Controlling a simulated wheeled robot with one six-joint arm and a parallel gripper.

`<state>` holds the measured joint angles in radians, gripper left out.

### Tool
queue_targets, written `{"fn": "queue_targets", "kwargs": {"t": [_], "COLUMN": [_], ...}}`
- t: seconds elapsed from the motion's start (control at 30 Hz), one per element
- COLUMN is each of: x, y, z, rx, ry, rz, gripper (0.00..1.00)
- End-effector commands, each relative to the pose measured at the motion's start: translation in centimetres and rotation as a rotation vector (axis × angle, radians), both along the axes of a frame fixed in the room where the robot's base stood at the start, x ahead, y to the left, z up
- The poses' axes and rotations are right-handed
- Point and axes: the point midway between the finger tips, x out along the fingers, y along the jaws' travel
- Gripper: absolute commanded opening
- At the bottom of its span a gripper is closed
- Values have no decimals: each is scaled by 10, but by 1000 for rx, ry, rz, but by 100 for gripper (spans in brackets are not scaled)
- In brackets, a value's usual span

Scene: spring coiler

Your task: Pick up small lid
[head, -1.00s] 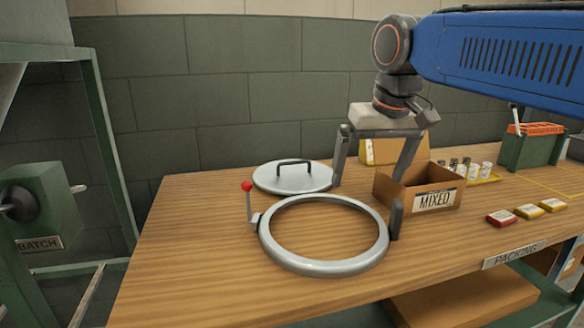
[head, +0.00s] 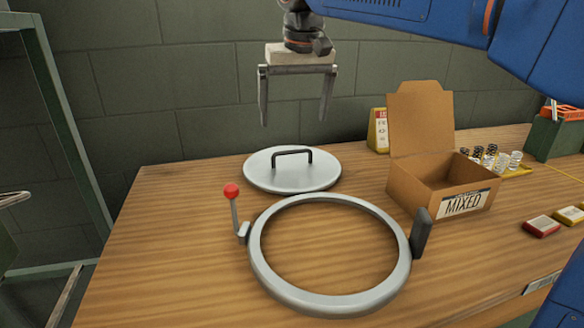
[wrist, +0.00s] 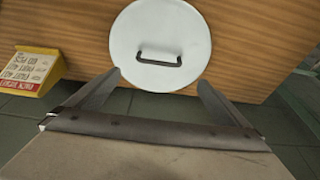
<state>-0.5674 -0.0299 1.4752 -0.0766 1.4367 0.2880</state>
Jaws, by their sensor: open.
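The small lid (head: 262,172) is a round, pale grey disc with a black bar handle (head: 292,152). It lies flat on the wooden table behind the large metal ring. My gripper (head: 294,122) is open and empty, with its two fingers pointing down, above the level of the lid and apart from it. In the wrist view the lid (wrist: 140,40) is just beyond the open fingertips of my gripper (wrist: 158,78), and its whole handle (wrist: 158,60) shows.
A metal ring (head: 262,268) with a red-knobbed lever (head: 232,191) and a dark upright tab (head: 420,234) stands in front of the lid. An open cardboard box (head: 418,192) marked MIXED is at right. A yellow sign (head: 378,130) stands behind. Bare table lies left of the lid.

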Motion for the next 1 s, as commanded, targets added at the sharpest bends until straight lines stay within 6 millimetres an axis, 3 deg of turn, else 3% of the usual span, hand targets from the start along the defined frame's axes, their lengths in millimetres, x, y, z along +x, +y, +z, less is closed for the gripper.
{"fn": "queue_targets", "kwargs": {"t": [0.3,0.57,0.83,1.0], "x": [13,16,23,27], "y": [3,4,4,5], "z": [-49,-65,-99,-110], "rx": [0,0,-1,0], "ry": [1,1,2,0], "rz": [0,0,0,0], "gripper": [100,100,100,100]}}
